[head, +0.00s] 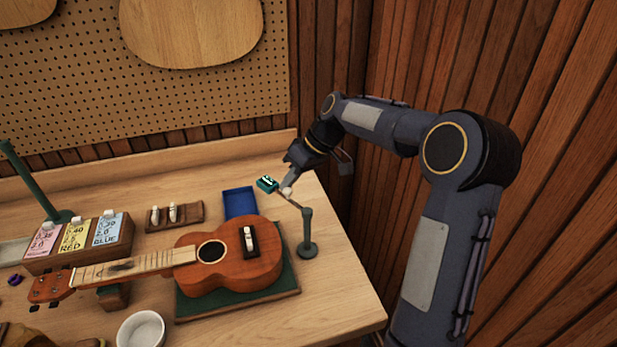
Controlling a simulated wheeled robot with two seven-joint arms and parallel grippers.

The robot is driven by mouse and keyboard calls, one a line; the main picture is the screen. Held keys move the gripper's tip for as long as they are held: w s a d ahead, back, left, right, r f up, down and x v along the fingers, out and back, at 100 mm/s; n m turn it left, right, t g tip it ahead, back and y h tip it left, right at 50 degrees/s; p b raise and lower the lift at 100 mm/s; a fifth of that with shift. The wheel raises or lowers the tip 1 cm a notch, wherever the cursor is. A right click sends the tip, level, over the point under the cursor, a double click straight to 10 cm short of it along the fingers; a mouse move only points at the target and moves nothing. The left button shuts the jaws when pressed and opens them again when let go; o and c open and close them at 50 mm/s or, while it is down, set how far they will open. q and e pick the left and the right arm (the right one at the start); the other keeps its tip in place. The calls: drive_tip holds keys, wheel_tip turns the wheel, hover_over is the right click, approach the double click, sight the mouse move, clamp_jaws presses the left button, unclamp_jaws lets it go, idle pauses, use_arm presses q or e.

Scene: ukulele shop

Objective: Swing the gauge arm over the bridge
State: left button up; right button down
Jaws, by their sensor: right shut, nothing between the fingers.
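A ukulele (222,268) lies on a green mat (262,304) on the workbench, its neck pointing left. Its dark bridge (249,243) has a small white piece on it. A dark green post (308,235) stands to the right of the ukulele. The thin gauge arm (292,203) runs from its top toward the back left, with a white knob (286,192) and a teal gauge head (267,184) at the far end, away from the bridge. My right gripper (289,178) is shut and empty, right by the knob; I cannot tell if they touch. My left gripper is out of view.
A blue tray (240,202) lies behind the ukulele. A wooden holder (174,216) with small white pieces and a box with coloured labels (84,241) stand to the left. A white bowl (141,329) is at the front. Wood-panelled walls close off the back and right.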

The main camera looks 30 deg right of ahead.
sight(279, 192)
drive_tip(key=a+n+g, duration=0.1)
drive_tip(key=n, duration=0.1)
drive_tip(key=a+n+g+p, duration=0.1)
drive_tip(key=a+n, duration=0.1)
drive_tip(key=shift+s+y, duration=0.15)
drive_tip(key=shift+y, duration=0.15)
drive_tip(key=a+n+g, duration=0.1)
drive_tip(key=s+a+n+g+p, duration=0.1)
drive_tip(key=n, duration=0.1)
drive_tip(key=shift+s+a+n, duration=0.1)
drive_tip(key=shift+a+n, duration=0.2)
drive_tip(key=shift+s+a+n+g, duration=0.5)
drive_tip(key=shift+n+g, duration=0.1)
drive_tip(key=shift+n, duration=0.2)
drive_tip(key=shift+s+a+n+g+h, duration=0.5)
drive_tip(key=shift+n+g, duration=0.1)
drive_tip(key=shift+n, duration=0.4)
drive_tip(key=shift+s+a, duration=0.25)
drive_tip(key=shift+s, duration=0.25)
drive_tip(key=shift+f, duration=0.1)
drive_tip(key=v, duration=0.8)
drive_tip(key=shift+s, duration=0.1)
